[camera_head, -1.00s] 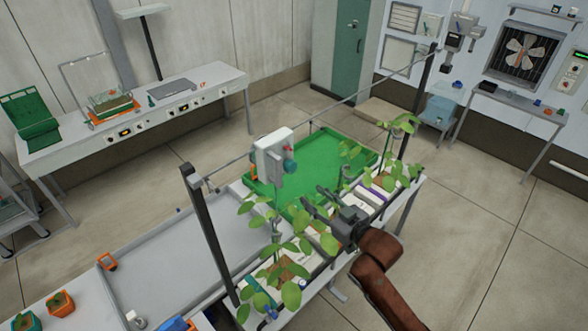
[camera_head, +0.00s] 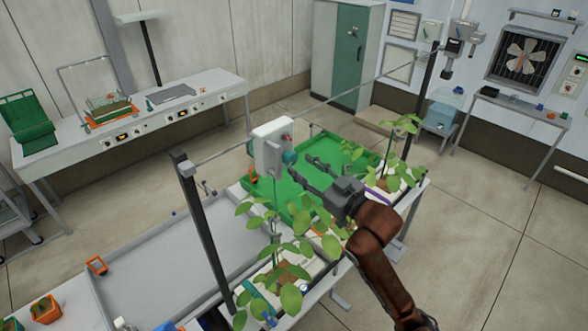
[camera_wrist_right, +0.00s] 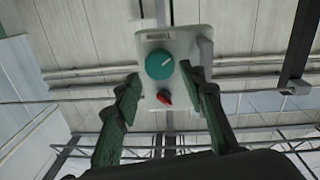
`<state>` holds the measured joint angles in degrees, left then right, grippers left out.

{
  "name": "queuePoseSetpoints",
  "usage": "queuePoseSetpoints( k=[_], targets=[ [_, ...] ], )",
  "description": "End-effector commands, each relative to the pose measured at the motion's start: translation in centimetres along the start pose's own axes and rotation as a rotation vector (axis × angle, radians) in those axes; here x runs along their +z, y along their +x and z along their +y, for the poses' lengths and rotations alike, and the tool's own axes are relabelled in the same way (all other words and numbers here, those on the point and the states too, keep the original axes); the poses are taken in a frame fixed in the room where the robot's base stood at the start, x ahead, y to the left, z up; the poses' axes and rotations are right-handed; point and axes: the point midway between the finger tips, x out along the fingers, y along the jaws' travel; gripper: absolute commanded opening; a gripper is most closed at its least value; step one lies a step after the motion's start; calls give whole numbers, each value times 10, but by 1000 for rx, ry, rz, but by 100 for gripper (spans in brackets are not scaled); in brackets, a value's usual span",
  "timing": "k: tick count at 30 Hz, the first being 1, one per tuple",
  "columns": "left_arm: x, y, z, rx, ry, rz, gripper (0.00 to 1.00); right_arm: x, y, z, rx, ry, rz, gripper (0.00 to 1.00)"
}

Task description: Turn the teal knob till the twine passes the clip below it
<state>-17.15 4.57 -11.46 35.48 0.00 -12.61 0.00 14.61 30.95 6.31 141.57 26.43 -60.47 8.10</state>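A white box (camera_head: 267,150) hangs on a horizontal rail above the planted bench. The teal knob (camera_head: 290,157) is on its face; in the right wrist view the knob (camera_wrist_right: 159,64) is round with a pale pointer mark. A red knob (camera_wrist_right: 165,98) sits near it on the same face. My right gripper (camera_head: 303,167) is open and empty, close in front of the box. In the right wrist view its fingers stand either side of the knob; I cannot tell whether they touch it. The twine and clip are too fine to make out among the leaves. My left gripper is out of view.
Leafy plants (camera_head: 290,250) stand below the box along the bench edge. A dark upright post (camera_head: 200,225) carries the rail (camera_head: 365,88) on the left. A green tray (camera_head: 335,150) lies behind the gripper.

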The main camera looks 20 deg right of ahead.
Motion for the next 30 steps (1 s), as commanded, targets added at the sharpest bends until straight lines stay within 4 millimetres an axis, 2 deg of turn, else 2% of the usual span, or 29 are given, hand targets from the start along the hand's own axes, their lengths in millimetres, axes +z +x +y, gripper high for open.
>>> queuePoseSetpoints(
  k=[1, 3, 9, 20, 30],
  targets=[
    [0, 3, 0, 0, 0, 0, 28, 1, 12, -1, -3, 3, 0, 38],
    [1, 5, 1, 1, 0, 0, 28, 0, 22, -1, -2, 3, 0, 38],
    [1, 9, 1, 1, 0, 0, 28, 0, 42, -1, -2, 1, -2, 38],
    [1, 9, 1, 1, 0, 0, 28, -1, 46, 0, -2, 1, -3, 37],
    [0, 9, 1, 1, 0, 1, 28, 0, 45, 0, -1, 1, -3, 14]
  ],
)
